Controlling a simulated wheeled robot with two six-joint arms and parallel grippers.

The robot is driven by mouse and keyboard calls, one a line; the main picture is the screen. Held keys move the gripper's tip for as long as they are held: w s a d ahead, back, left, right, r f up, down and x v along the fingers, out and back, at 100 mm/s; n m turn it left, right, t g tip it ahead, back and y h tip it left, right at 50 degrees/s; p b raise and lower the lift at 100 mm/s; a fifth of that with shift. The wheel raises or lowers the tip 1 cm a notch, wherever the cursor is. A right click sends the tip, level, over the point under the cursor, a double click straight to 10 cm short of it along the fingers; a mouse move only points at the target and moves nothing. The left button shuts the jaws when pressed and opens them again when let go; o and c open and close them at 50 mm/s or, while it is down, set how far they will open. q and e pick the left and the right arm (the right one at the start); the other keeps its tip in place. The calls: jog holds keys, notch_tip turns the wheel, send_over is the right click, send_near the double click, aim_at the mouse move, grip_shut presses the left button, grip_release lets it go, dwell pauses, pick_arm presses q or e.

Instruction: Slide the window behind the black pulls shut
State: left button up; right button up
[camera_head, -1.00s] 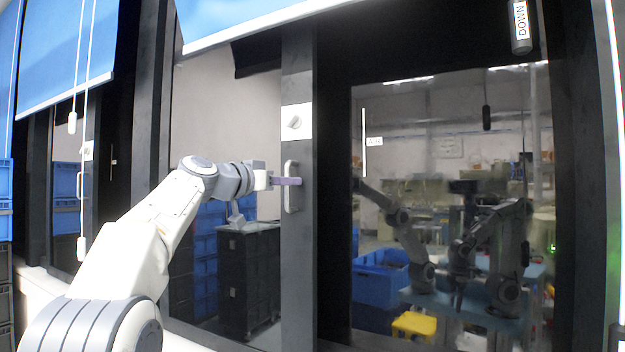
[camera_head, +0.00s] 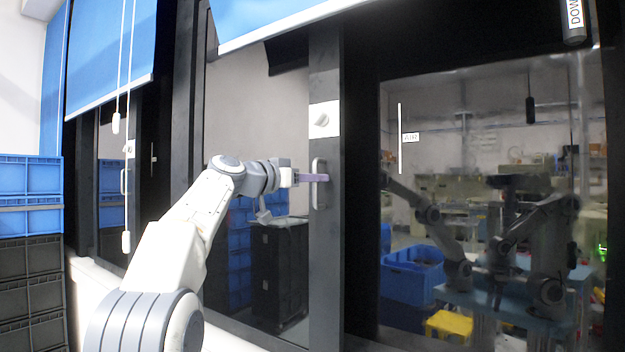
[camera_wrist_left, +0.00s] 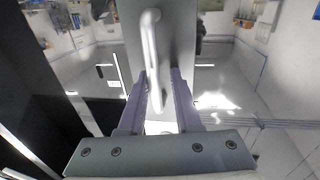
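Black pulls (camera_head: 530,110) hang on cords in front of the dark glass on the right. The window has a grey vertical frame bar (camera_head: 325,260) with an upright silver handle (camera_head: 319,166) and a white plate with a latch above it. My left gripper (camera_head: 326,178) is at this handle. In the left wrist view, its two purple fingers (camera_wrist_left: 163,76) are apart on either side of the silver handle (camera_wrist_left: 150,35). Firm contact cannot be told. My right gripper is not directly in view; only dim arm reflections show in the glass.
A blue blind (camera_head: 108,55) with white pulls (camera_head: 115,123) hangs over another window at left. Stacked blue and black crates (camera_head: 30,235) stand at far left.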

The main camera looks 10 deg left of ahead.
pick_arm(q)
jog(key=shift+s+f, duration=0.1)
jog(key=b+v, duration=0.5)
jog(key=v, duration=0.5)
jog(key=shift+b, duration=0.4)
jog(key=shift+s+a, duration=0.1)
jog(key=shift+a, duration=0.05)
